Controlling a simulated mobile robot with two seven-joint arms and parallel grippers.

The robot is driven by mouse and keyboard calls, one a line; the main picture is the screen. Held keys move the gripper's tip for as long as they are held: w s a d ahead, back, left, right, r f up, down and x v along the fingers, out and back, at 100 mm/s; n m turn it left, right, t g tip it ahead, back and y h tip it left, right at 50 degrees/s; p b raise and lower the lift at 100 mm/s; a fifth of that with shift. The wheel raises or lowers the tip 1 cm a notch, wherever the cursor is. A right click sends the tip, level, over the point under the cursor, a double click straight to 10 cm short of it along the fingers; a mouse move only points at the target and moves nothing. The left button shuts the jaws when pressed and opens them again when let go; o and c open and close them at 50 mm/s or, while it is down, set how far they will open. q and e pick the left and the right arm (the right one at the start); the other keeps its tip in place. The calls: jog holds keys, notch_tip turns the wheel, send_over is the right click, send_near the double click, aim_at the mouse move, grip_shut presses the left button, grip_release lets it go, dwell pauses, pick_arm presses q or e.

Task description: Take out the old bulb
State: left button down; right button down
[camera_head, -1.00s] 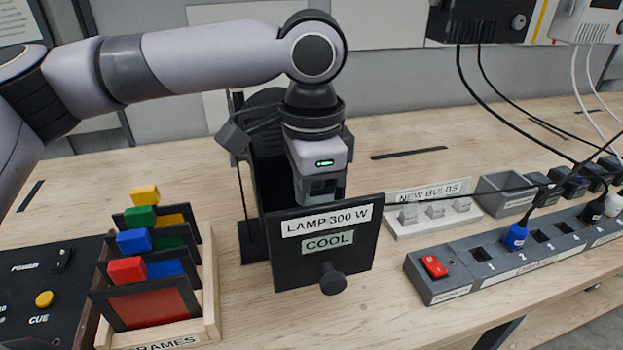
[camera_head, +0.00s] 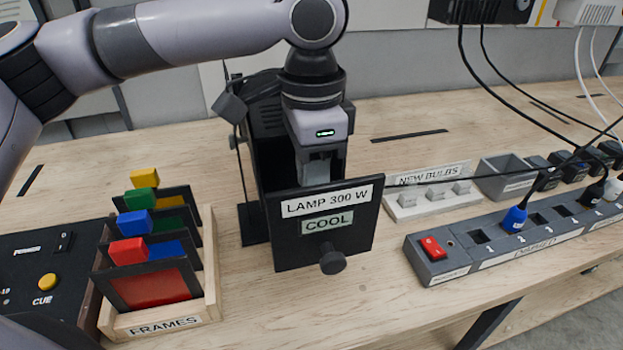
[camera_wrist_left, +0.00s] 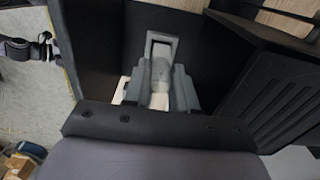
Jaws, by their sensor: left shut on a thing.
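The black lamp housing (camera_head: 265,130) stands on the bench with its front door panel (camera_head: 350,225), labelled "LAMP 300 W" and "COOL", in front. My left gripper (camera_head: 318,172) points down into the open top of the housing, behind the panel. In the left wrist view my left gripper (camera_wrist_left: 160,92) is shut on a pale, rounded bulb (camera_wrist_left: 159,101) between its grey fingers, inside dark walls. The bulb's lower part is hard to make out, and the head view does not show it clearly. My right gripper is not in view.
A "NEW BULBS" holder (camera_head: 435,203) with several bulbs stands right of the housing, beside an open grey bin (camera_head: 505,180). A power strip (camera_head: 465,262) with plugs and cables runs along the right. A wooden frames rack (camera_head: 211,260) stands at left, near a control box (camera_head: 30,265).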

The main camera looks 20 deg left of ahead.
pick_arm(q)
jog(key=shift+r, duration=1.85)
